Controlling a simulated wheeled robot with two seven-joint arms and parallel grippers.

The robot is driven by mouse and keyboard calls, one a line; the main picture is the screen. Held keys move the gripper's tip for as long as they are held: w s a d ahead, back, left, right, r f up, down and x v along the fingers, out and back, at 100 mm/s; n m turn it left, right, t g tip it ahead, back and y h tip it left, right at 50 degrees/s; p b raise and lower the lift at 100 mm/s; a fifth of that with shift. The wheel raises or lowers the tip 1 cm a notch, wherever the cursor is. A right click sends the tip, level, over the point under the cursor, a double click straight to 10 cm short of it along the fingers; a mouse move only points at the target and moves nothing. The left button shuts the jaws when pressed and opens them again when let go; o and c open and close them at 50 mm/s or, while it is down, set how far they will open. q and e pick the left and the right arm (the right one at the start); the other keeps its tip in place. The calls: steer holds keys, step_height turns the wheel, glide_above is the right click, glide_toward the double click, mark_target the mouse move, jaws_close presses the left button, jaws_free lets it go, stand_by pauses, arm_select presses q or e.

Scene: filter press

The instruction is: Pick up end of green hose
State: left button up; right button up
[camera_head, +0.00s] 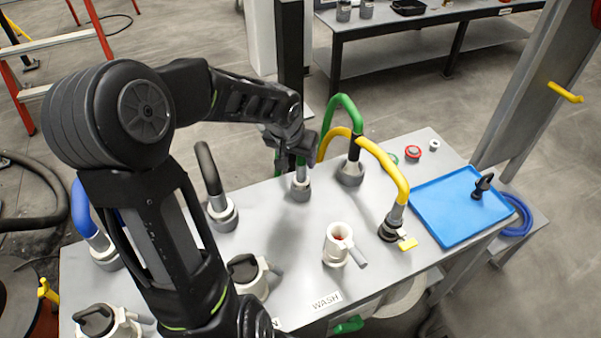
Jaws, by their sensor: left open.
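The green hose (343,100) arches up behind my left gripper. A short green piece goes down into a grey end fitting (300,188) standing on the grey table (285,230). My left gripper (294,152) is open, just above this fitting and close to the green hose. It hides part of the hose, so I cannot tell whether the fingers are around it or touching it. My right gripper is not in view.
A yellow hose (383,157) arches beside the green one. Black (208,168) and blue (82,210) hoses stand to the left. A white valve port (338,244) is at the front. A blue tray (460,207) holds a black nozzle (482,185) on the right.

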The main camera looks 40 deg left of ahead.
mark_target(301, 164)
arm_select(q)
steer(key=x, duration=0.5)
steer(key=shift+d+f, duration=0.1)
steer(key=shift+f, duration=0.05)
stand_by(0.5)
jaws_close()
stand_by(0.4)
